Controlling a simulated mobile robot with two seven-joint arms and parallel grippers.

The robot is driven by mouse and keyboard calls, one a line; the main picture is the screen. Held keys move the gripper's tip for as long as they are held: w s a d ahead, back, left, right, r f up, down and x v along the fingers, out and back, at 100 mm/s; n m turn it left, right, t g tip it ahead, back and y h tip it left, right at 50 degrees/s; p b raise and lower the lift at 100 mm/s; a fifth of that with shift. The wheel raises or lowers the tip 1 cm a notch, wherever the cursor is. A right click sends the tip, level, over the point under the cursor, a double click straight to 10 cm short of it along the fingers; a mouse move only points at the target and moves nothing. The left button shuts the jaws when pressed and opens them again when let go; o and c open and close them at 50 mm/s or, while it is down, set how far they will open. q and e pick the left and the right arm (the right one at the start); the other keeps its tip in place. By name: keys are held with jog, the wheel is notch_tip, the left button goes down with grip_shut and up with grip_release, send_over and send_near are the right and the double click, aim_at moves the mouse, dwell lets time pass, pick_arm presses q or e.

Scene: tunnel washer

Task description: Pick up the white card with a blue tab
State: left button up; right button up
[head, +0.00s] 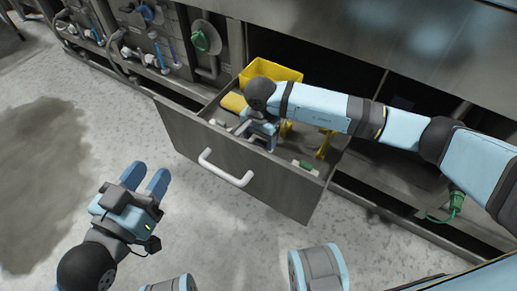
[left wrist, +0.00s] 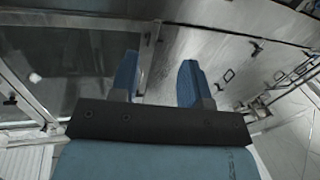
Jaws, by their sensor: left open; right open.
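I cannot make out a white card with a blue tab for certain in either view. In the head view, my right gripper (head: 259,136) is open and reaches down into the open drawer (head: 232,160), hiding part of its contents. A small pale thing shows beside its fingers, too small to identify. My left gripper (head: 151,172) is open and empty over the floor, left of the drawer. Its two blue fingers also show apart in the left wrist view (left wrist: 158,80), with nothing between them.
The drawer also holds a yellow bin (head: 270,71) at the back, a yellow item (head: 234,102), a yellow tool-like thing (head: 325,144) and a small green-and-white item (head: 306,167). Its front has a white handle (head: 225,170). Valves and pipes line the machine at the upper left. The floor in front is clear.

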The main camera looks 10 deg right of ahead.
jog(key=shift+f, duration=0.85)
jog(key=shift+r, duration=0.1)
jog(key=c, duration=1)
